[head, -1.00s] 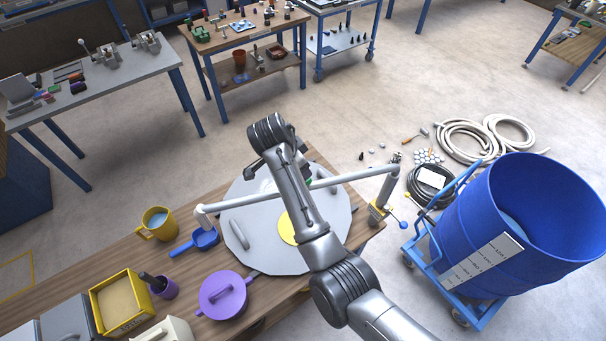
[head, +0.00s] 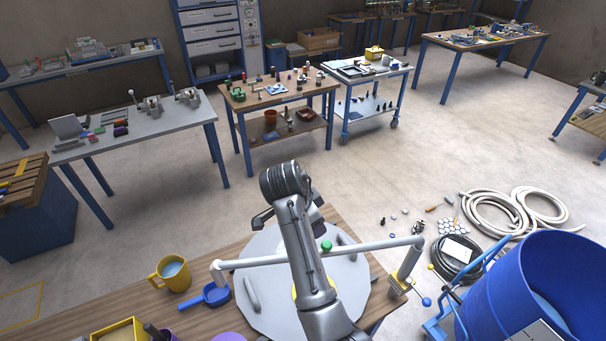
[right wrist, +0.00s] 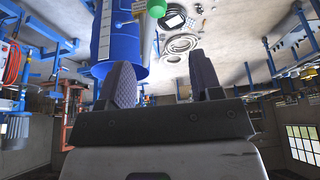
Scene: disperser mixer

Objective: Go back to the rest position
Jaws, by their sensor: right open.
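My right arm reaches over the round grey lid (head: 262,252) of the mixer in the head view. My right gripper (right wrist: 165,84) shows in the right wrist view with its two dark ribbed fingers apart and nothing between them. In the head view it is partly hidden behind my wrist, beyond the white horizontal pipe (head: 380,244). A green knob (head: 327,246) sits beside my forearm; it also appears at the top of the right wrist view (right wrist: 156,8). My left gripper is not in view.
A yellow mug (head: 172,272) and blue scoop (head: 214,294) are on the wooden table (head: 135,306), left of the lid. A blue drum (head: 500,290) stands at right, with coiled hoses (head: 492,213) on the floor.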

